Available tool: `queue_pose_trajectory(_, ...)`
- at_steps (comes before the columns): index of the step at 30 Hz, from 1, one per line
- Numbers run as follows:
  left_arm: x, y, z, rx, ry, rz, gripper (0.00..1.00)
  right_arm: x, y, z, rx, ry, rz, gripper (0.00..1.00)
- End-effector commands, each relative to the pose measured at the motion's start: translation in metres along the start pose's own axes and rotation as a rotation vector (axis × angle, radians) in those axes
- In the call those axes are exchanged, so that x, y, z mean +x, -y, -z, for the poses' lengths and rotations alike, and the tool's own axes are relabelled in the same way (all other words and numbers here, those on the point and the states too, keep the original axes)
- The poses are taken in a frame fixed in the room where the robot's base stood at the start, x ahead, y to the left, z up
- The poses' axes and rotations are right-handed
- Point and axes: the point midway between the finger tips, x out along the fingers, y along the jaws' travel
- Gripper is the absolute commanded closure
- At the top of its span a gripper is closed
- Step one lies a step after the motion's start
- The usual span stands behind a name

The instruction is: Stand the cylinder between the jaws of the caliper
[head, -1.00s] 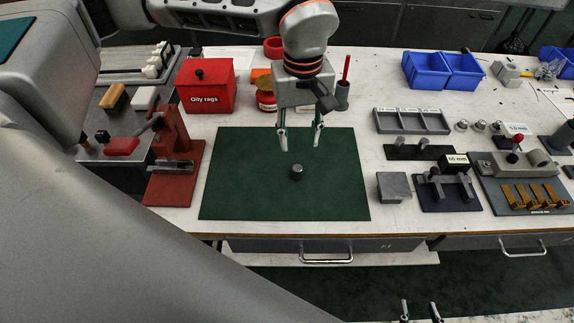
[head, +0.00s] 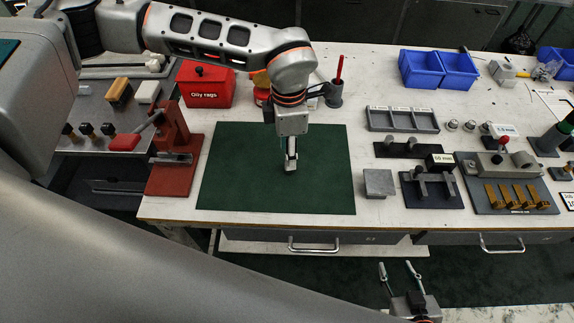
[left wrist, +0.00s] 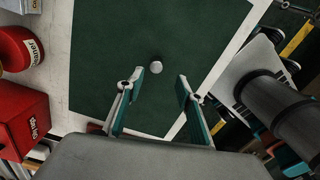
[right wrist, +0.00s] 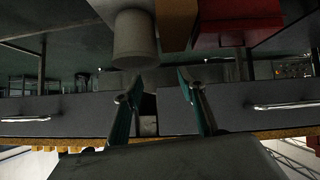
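The small grey cylinder (left wrist: 155,67) stands on the green mat (left wrist: 105,45) in the left wrist view, close to the fingertips. My left gripper (left wrist: 162,75) is open around or just above it; I cannot tell which. In the head view this gripper (head: 291,164) is low over the mat (head: 235,185), seen edge-on, and hides most or all of the cylinder. What looks like the caliper (head: 432,192), a dark plate with two upright grey jaws and a black "mm" display, lies right of the mat. My right gripper (head: 399,270) is open and empty in front of the bench; its fingers show in the right wrist view (right wrist: 158,90).
A grey block (head: 379,183) sits between mat and caliper. A red press-like stand (head: 172,165) is left of the mat, the oily rags box (head: 205,88) behind. A grey divided tray (head: 403,119) and a plate with brass pieces (head: 480,200) are at right. Drawer handles (head: 313,248) face my right gripper.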

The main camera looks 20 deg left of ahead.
Motion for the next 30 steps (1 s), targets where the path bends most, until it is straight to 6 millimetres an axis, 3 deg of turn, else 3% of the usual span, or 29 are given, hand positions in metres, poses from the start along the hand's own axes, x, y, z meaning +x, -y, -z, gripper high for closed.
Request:
queue_pose_trajectory(13,0.054,-0.007,-0.002,0.001,-0.002,0.002,0.63,-0.003,-0.001,0.010,-0.001,-0.010,-0.001,0.60)
queue_pose_trajectory(23,0.062,-0.008,-0.003,0.002,0.000,-0.001,0.63,-0.003,-0.002,0.012,-0.001,-0.013,-0.002,0.60)
queue_pose_trajectory(28,0.062,-0.008,-0.002,0.002,0.000,0.000,1.00,-0.003,-0.002,0.010,-0.001,-0.010,-0.002,0.60)
queue_pose_trajectory(30,0.062,-0.008,-0.002,0.002,0.000,0.000,1.00,-0.002,-0.002,0.009,-0.001,-0.008,-0.002,0.60)
